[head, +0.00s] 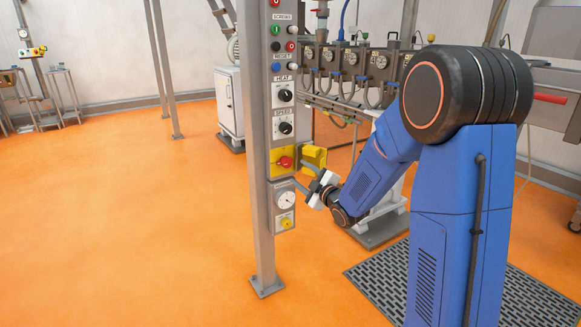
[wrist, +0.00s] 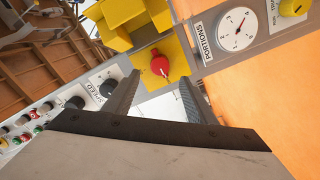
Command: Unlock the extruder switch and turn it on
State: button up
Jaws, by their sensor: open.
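The extruder switch is a red knob (head: 285,162) on a yellow plate (head: 283,174), fixed to the grey control post. A yellow box-like cover (head: 314,156) stands out to the right of the knob, swung clear of it. In the wrist view the red knob (wrist: 160,65) shows uncovered, with a thin pale part below it, and the yellow cover (wrist: 130,22) is above left. My gripper (head: 301,176) is open just right of the plate. In the wrist view the open fingers (wrist: 159,52) frame the knob, with nothing held; contact cannot be told.
The HEAT dial (head: 285,96) and SPEED dial (head: 286,128) sit above the switch, and the PORTIONS gauge (head: 286,201) below it. Coloured buttons are higher up. The extruder machine (head: 345,62) stands behind. Orange floor (head: 130,220) left of the post is clear.

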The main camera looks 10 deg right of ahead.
aim_at(288, 164)
jog(key=x, duration=0.8)
jog(key=shift+w, duration=0.1)
jog(key=c, duration=1)
jog(key=shift+f, duration=0.1)
jog(key=shift+c, duration=0.2)
